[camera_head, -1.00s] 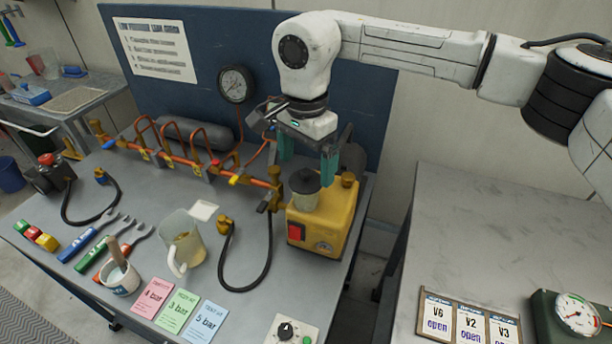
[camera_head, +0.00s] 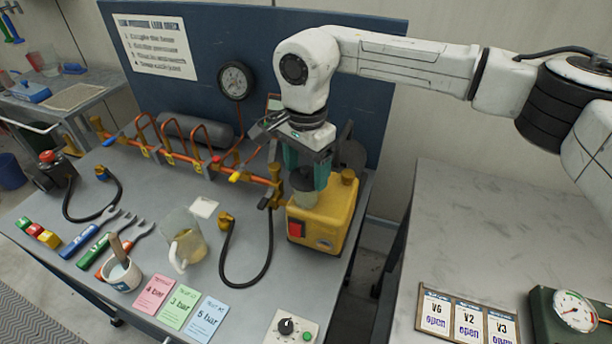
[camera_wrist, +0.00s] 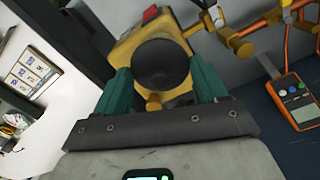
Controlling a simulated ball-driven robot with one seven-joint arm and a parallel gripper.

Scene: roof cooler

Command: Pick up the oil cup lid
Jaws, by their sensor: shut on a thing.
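The oil cup lid (camera_wrist: 161,64) is a dark round cap. In the wrist view it sits between the two teal fingers of my gripper (camera_wrist: 162,82). In the head view my gripper (camera_head: 306,176) points down over the yellow pump (camera_head: 330,222), with its fingers around the top of the oil cup (camera_head: 304,197). The gripper is shut on the lid. The fingers partly hide the lid in the head view, and I cannot tell whether it is apart from the cup.
A brass knob (camera_head: 349,176) stands on the pump right beside the gripper. The copper manifold (camera_head: 200,165) runs to the left, and a black hose (camera_head: 245,275) loops in front. A blue board (camera_head: 350,110) rises behind. The right-hand table (camera_head: 490,240) has a wide bare area.

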